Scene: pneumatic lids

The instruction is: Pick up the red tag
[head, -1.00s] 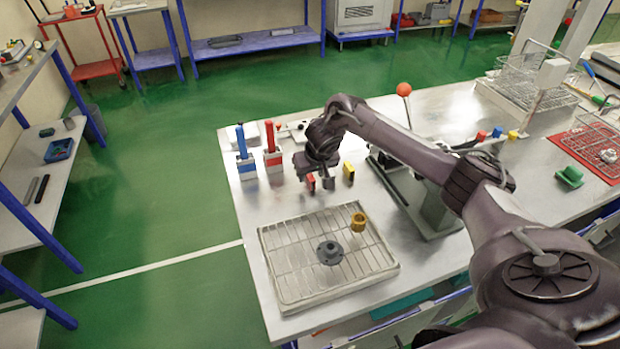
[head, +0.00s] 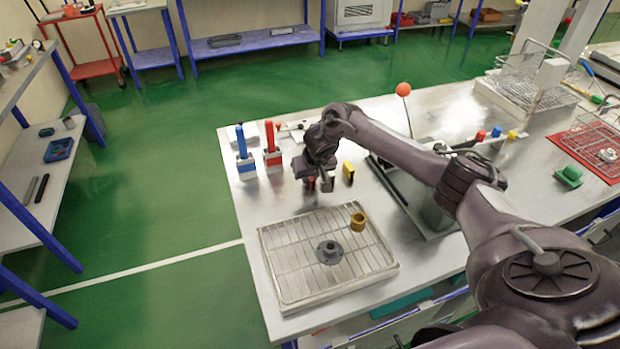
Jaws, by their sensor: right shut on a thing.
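The red tag (head: 311,183) shows only as a small red patch at the jaws of my right gripper (head: 319,184), over the metal table. My right gripper points down and is shut on the tag; its fingers and wrist hide most of it. I cannot tell whether the tag still touches the table. A yellow tag (head: 348,173) stands just to the right of the gripper, apart from it. My left gripper is not in view.
A blue-handled block (head: 246,165) and a red-handled block (head: 273,158) stand left of the gripper. A wire-rack tray (head: 290,270) in front bears a grey flanged part (head: 329,252) and a brass ring (head: 358,222). A lever with an orange ball (head: 403,89) rises behind my right arm.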

